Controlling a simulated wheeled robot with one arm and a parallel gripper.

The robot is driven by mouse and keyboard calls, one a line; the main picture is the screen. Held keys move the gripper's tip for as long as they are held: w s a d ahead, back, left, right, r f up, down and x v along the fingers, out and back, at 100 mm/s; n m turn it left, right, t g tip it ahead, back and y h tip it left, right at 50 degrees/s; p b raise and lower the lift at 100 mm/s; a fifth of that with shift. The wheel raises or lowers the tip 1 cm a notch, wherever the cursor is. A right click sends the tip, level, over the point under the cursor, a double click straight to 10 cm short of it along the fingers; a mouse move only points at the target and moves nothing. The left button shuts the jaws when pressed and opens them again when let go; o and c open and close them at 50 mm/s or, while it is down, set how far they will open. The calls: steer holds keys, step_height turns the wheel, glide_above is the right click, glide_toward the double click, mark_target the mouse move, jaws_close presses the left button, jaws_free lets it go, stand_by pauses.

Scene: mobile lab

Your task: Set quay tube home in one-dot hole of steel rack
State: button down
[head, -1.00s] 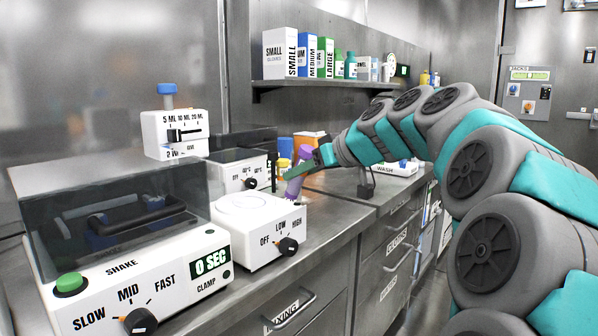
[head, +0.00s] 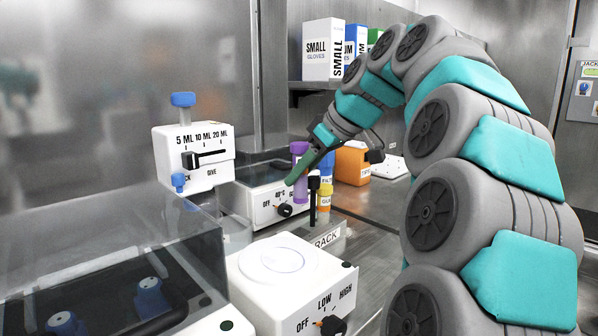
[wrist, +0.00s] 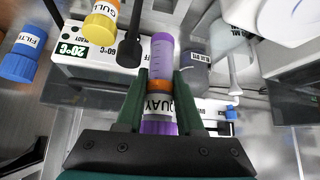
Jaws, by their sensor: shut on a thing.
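The quay tube (head: 299,187) is purple and stands nearly upright in the head view, in front of a white heating unit. In the wrist view the tube (wrist: 162,50) shows a purple body, an orange band and a QUAY label. My gripper (wrist: 158,98) is shut on it, with one green finger on each side. The gripper (head: 308,168) hides part of the tube in the head view. A RACK label (head: 328,238) shows on the bench behind the stirrer. I cannot make out the steel rack's holes or dots.
A yellow-capped GULL tube (wrist: 100,27) and a blue-capped tube (wrist: 20,60) are left of the held tube in the wrist view. A black-headed rod (head: 314,195) stands close by. The white stirrer (head: 275,262), heating unit (head: 262,207) and dispenser (head: 190,160) crowd the bench.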

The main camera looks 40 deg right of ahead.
mark_target(313, 192)
steer(key=shift+f, duration=0.1)
stand_by(0.3)
step_height(313, 192, down, 6)
steer(key=b, duration=0.5)
steer(key=shift+f, duration=0.1)
steer(key=shift+r, duration=0.3)
steer(key=shift+w+d, duration=0.3)
steer(key=shift+d, duration=0.3)
steer(key=shift+w+d, duration=0.3)
steer(key=shift+d, duration=0.25)
stand_by(1.4)
steer(key=shift+f+b, duration=0.5)
steer(key=shift+f, duration=0.15)
steer(key=shift+r, duration=0.3)
stand_by(0.7)
